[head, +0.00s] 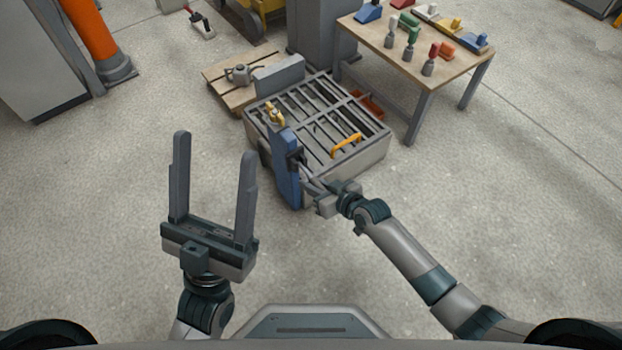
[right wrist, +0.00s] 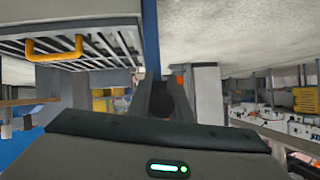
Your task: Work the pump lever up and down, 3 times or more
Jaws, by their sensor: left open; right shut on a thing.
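The blue pump (head: 284,168) stands upright at the near left corner of a grey slatted panel mould (head: 372,146). A dark lever part (head: 295,158) shows on its right side. My right gripper (head: 308,184) is at that side, shut on the lever; its fingers and the lever overlap, so the exact grip is hard to see. The right wrist view shows a blue strip of the pump (right wrist: 151,38) and a dark shape in front of my gripper. My left gripper (head: 215,146) is open and empty, over bare floor to the left of the pump.
A yellow handle (head: 346,145) sits on the mould's slats. A wooden pallet (head: 215,78) lies behind it at the left. A table (head: 400,62) with coloured blocks and tools stands at the back right. Floor to the left and in front is clear.

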